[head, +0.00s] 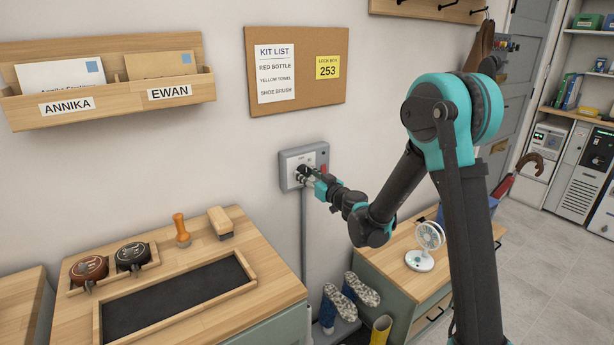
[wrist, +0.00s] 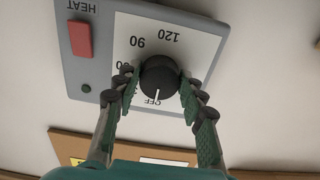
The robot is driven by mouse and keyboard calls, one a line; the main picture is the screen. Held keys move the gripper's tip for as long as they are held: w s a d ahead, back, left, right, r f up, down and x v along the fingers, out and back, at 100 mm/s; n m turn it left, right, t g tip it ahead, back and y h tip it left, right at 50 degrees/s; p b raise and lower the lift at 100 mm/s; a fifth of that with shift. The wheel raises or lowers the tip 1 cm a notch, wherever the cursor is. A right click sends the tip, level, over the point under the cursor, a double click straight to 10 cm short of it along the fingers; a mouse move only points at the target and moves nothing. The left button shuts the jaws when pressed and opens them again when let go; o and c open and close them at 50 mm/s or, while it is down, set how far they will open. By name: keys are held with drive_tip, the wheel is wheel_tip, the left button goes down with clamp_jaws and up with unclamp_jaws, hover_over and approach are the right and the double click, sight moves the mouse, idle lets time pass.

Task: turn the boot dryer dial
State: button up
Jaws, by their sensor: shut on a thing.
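The boot dryer control box (head: 287,170) is a grey wall unit with a white face. In the wrist view, upside down, the box (wrist: 72,62) shows a black round dial (wrist: 159,76) on a printed scale with OFF, 90 and 120. The dial's white mark points at OFF. My gripper (wrist: 157,84) has one finger on each side of the dial and is shut on it. In the head view my gripper (head: 309,177) reaches the box's face and hides the dial.
Blue boots (head: 341,301) stand below the box. A bench with a small fan (head: 427,240) is right, a wooden counter (head: 265,290) left.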

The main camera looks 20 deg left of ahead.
drive_tip(key=shift+c, duration=1.1)
drive_tip(key=m, duration=0.6)
drive_tip(key=shift+s+m, duration=0.1)
drive_tip(key=shift+m, duration=0.3)
drive_tip(key=m, duration=0.3)
drive_tip(key=shift+m, duration=0.3)
drive_tip(key=m, duration=0.4)
drive_tip(key=shift+r, duration=0.1)
drive_tip(key=m, duration=0.6)
drive_tip(key=shift+m, duration=0.4)
drive_tip(key=m, duration=0.5)
drive_tip(key=shift+r, duration=0.1)
drive_tip(key=shift+m, duration=0.4)
